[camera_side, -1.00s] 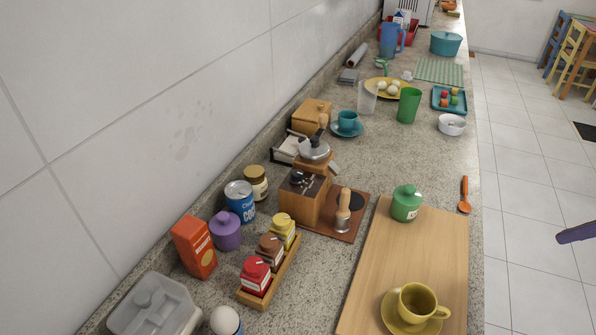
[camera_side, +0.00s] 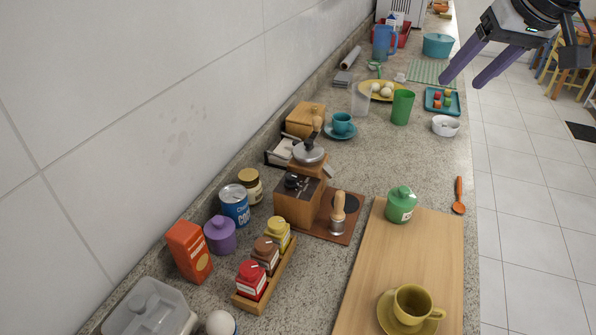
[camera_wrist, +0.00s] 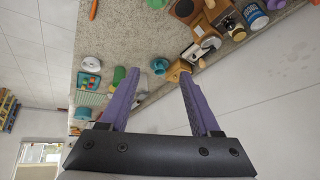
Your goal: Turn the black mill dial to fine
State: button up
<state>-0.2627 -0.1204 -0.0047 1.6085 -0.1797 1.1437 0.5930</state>
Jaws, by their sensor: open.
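The black mill dial (camera_side: 293,181) sits on the dark top of a wooden mill (camera_side: 294,207) near the wall side of the counter. Its setting marks are too small to read. Just behind it is a silver domed lid with a handle (camera_side: 308,152). In the wrist view the wooden mill (camera_wrist: 224,17) is near the top edge, and its dial is hard to make out. My gripper (camera_side: 462,83) has purple fingers, spread open and empty. It is high at the upper right, far from the mill. The fingers (camera_wrist: 160,73) also show apart in the wrist view.
A portafilter with a wooden handle (camera_side: 337,212) stands right of the mill on a brown board. A spice rack (camera_side: 267,274), blue can (camera_side: 235,205) and brown-lidded jar (camera_side: 251,184) crowd the front left. A green pot (camera_side: 400,205) is to the right. Mid-counter is fairly clear.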

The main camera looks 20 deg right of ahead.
jog(key=w+a+f, duration=0.1)
jog(key=w+a, duration=0.6)
jog(key=n+g, duration=0.2)
jog(key=n, duration=0.1)
send_over(292, 175)
jog(key=s, duration=0.6)
notch_tip(292, 175, down, 11)
jog(key=x, duration=1.3)
jog(key=shift+w+a+f, duration=0.1)
jog(key=shift+w+a, duration=0.15)
jog(key=shift+w, duration=0.1)
grip_shut()
